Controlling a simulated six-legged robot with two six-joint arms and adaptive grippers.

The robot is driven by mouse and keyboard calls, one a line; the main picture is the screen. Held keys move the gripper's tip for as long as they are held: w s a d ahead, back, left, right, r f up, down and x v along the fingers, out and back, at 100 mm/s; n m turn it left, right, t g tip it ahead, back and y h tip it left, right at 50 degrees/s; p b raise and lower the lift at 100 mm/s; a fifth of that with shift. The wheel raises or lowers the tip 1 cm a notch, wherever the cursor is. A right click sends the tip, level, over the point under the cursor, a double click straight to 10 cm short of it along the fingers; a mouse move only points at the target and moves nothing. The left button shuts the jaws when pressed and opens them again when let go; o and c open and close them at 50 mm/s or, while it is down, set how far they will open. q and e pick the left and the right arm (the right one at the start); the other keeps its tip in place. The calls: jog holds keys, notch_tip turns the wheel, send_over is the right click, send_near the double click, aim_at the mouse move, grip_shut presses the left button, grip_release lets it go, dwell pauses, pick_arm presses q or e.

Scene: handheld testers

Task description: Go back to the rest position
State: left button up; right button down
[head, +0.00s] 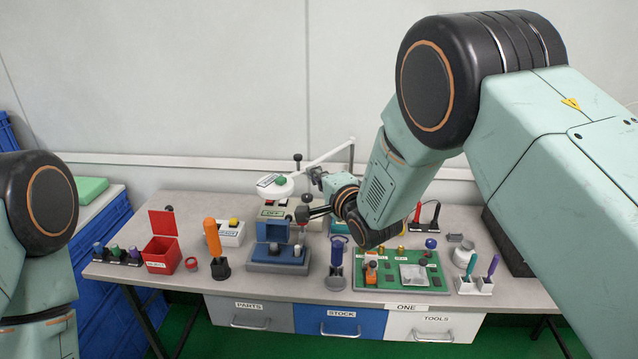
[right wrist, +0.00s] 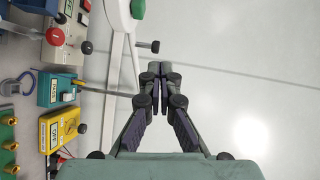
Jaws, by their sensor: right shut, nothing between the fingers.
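My right gripper (head: 308,211) shows in the head view at the end of my right arm, above the back middle of the workbench (head: 215,288). In the right wrist view the same gripper (right wrist: 157,72) has its fingertips together with nothing between them. A white lamp-like arm with a round head (head: 275,187) is close to it in the head view. The white arm (right wrist: 122,75) lies to the left of the fingers in the right wrist view. Part of my left arm shows at the left edge of the head view, but its gripper is out of frame.
A green board (head: 421,273), a blue press-like fixture (head: 279,257), an orange-handled tool (head: 213,240) and a red open box (head: 162,246) stand on the bench. Three drawers (head: 342,318) hang below its front edge. Blue crates (head: 105,235) stand left. A plain wall is behind.

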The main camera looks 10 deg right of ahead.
jog(key=s+d+f+n+g+h+b, duration=0.1)
jog(key=s+d+f+n+g, duration=0.25)
jog(key=s+f, duration=0.35)
jog(key=s+d+f+n+g+h+b, duration=0.15)
jog(key=s+f+n, duration=0.25)
jog(key=s+f, duration=0.4)
jog(key=s+d+f+n+g+h, duration=0.2)
jog(key=s+d+f+n+g, duration=0.15)
jog(key=s+f, duration=0.35)
jog(key=s+d+f+g+b, duration=0.1)
jog(key=s+f, duration=0.4)
jog(key=s, duration=0.5)
jog(key=s+d+f+n+g+b, duration=0.1)
jog(key=s+f+g, duration=0.3)
jog(key=s, duration=0.6)
jog(key=s+d+f+g+b, duration=0.2)
jog(key=s+f, duration=0.3)
jog(key=s, duration=0.5)
jog(key=shift+d+f+n+h+b, duration=0.35)
jog(key=shift+n+b, duration=0.05)
jog(key=shift+b, duration=0.45)
jog(key=shift+g, duration=0.25)
